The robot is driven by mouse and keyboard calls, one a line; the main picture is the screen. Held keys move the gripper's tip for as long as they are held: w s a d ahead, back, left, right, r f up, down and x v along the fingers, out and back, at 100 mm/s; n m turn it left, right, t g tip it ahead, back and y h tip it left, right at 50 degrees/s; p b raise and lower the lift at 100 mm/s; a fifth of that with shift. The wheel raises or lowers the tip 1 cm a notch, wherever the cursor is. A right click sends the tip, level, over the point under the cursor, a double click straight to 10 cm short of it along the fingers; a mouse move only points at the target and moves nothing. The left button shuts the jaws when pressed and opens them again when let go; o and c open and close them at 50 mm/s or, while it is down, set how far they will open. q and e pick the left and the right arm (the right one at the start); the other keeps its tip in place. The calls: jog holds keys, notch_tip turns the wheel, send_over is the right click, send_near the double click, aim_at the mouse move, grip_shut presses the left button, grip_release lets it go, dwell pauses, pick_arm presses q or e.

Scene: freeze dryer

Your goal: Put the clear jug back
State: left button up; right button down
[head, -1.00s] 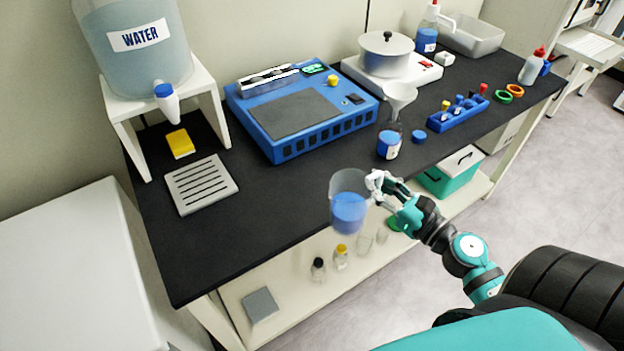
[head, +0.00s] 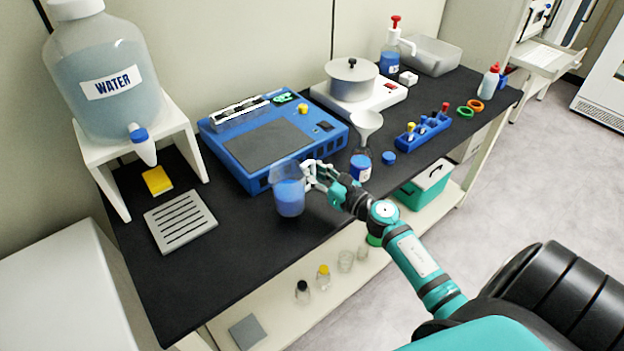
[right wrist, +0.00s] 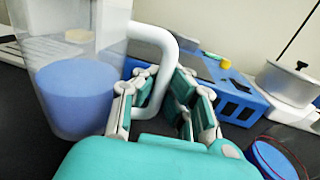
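The clear jug (head: 289,197) holds blue liquid and is upright over the black bench top, in front of the blue device. It fills the left of the right wrist view (right wrist: 78,95), where its white handle (right wrist: 165,62) shows. My right gripper (head: 313,176) is at the jug's right side. In the right wrist view its fingers (right wrist: 160,92) are closed around the handle. I cannot tell whether the jug's base touches the bench. My left gripper is not in view.
A slotted grey tray (head: 202,227) and yellow sponge (head: 157,181) lie left, by the water tank (head: 110,105) on its white stand. The blue device (head: 222,150) is behind the jug. A funnel bottle (head: 360,167) stands right. The bench's front left is clear.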

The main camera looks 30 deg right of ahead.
jog(key=shift+f, duration=1.65)
jog(key=shift+b, duration=0.35)
jog(key=c, duration=2.1)
grip_release()
jog(key=shift+f, duration=0.2)
jog(key=o, duration=0.6)
jog(key=shift+r, duration=0.15)
jog(key=b+v, duration=0.2)
jog(key=v, duration=0.9)
jog(key=shift+s, duration=0.5)
